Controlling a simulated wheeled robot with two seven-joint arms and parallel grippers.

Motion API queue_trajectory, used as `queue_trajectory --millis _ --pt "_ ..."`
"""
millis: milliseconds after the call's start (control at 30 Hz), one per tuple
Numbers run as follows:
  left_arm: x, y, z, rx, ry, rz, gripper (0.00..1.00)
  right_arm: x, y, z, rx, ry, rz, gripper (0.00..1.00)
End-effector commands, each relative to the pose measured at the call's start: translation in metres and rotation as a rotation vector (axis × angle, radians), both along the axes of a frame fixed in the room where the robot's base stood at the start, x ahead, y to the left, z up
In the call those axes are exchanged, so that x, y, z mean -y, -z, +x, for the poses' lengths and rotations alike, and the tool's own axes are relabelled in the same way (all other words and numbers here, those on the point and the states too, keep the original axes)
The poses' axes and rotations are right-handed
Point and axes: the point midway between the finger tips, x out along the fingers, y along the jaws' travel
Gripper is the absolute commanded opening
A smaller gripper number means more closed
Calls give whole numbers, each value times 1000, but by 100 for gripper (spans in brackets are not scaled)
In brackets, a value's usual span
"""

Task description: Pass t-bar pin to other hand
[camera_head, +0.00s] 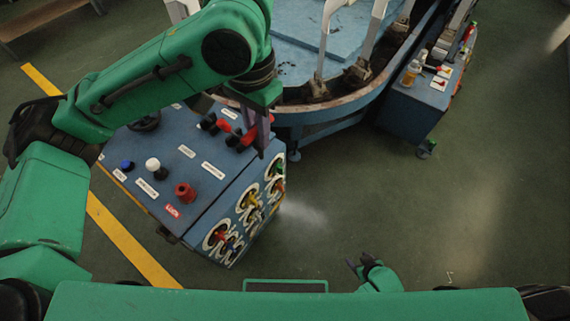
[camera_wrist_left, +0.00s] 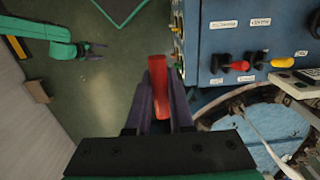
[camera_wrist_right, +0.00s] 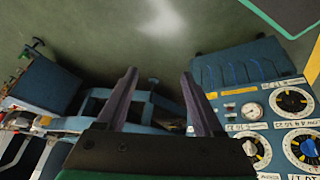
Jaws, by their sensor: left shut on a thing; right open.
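The t-bar pin (camera_wrist_left: 158,85) shows as a red bar between the fingers of my left gripper in the left wrist view. My left gripper (camera_head: 262,143) is shut on it and points down above the right edge of a blue control console in the head view. The fingers hide part of the pin, and its crosspiece cannot be made out. My right gripper (camera_head: 359,264) is open and low at the bottom centre of the head view, well apart from the left one. In the right wrist view its fingers (camera_wrist_right: 160,80) are spread with nothing between them.
The blue console (camera_head: 190,160) carries knobs, labels and dials. Behind it stands a round blue machine (camera_head: 300,45) with a raised rim. A smaller blue cabinet (camera_head: 410,105) with bottles is at the right. The green floor (camera_head: 450,210) at the right is clear.

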Motion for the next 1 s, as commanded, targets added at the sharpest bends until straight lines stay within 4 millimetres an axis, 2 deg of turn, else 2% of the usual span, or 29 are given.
queue_trajectory --millis 33,100,167,200,333,467,500,567,600,700,800,833,900,1000 --pt "0 0 0 1 -1 -1 0 -10 -24 25 79 -38 17 69" --pt "0 0 0 1 -1 -1 0 -31 -62 55 187 -90 52 69" --pt "0 0 0 1 -1 -1 0 -51 -96 76 272 -135 89 69" --pt "0 0 0 1 -1 -1 0 -66 -119 86 325 -163 115 69" --pt "0 0 0 1 -1 -1 0 -116 -200 107 486 -254 219 69" --pt "0 0 0 1 -2 -1 0 -164 -284 108 623 -338 340 69" --pt "0 0 0 1 -2 -1 0 -178 -310 106 662 -361 380 69" --pt "0 0 0 1 -2 -1 0 -197 -350 99 718 -394 444 69" --pt "0 0 0 1 -2 -1 0 -208 -377 94 751 -412 487 69" --pt "0 0 0 1 -2 -1 0 -228 -434 79 821 -452 583 69" --pt "0 0 0 1 -2 -1 0 -239 -474 67 868 -475 653 69" --pt "0 0 0 1 -2 -1 0 -241 -482 64 875 -480 666 69" --pt "0 0 0 1 -2 -1 0 -243 -494 61 891 -485 685 69" --pt "0 0 0 1 -2 -1 0 -246 -499 64 901 -481 692 69"
